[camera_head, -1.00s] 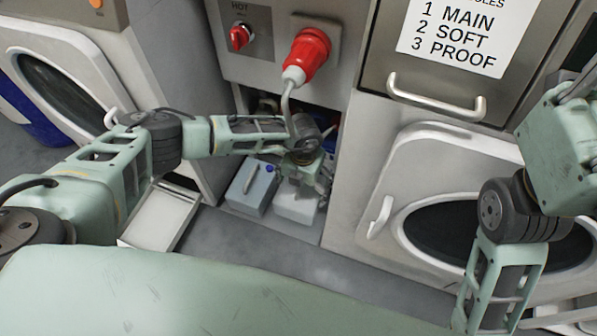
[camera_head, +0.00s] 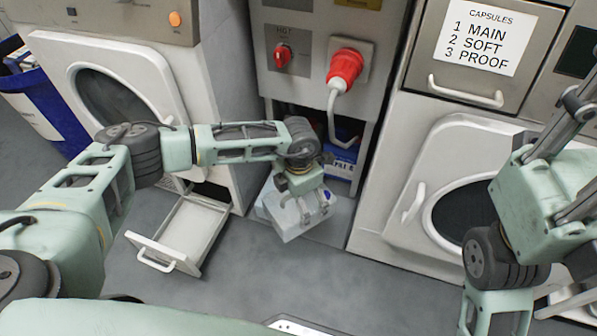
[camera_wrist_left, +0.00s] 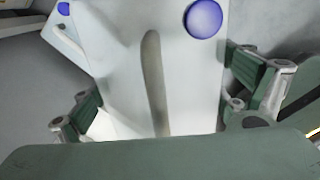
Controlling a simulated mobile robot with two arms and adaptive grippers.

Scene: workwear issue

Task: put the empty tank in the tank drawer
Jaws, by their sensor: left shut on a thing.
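My left gripper (camera_head: 308,203) is shut on a pale tank (camera_head: 294,229) and holds it tilted, in front of the recess under the red plug. In the left wrist view the tank (camera_wrist_left: 120,50) has a blue cap and a long grooved handle, with my gripper's fingers (camera_wrist_left: 160,105) on both sides. The view does not show whether it is empty. Another tank (camera_head: 264,203) is partly hidden behind it; its blue cap shows in the left wrist view (camera_wrist_left: 63,8). An open, empty drawer (camera_head: 200,232) with a white handle is pulled out low at left. My right gripper is out of view.
A red plug (camera_head: 345,66) with a hanging cable sits above the recess. A blue labelled container (camera_head: 341,160) stands inside it. Round-doored machines stand left (camera_head: 110,95) and right (camera_head: 425,195). The grey floor (camera_head: 240,285) before the drawer is clear.

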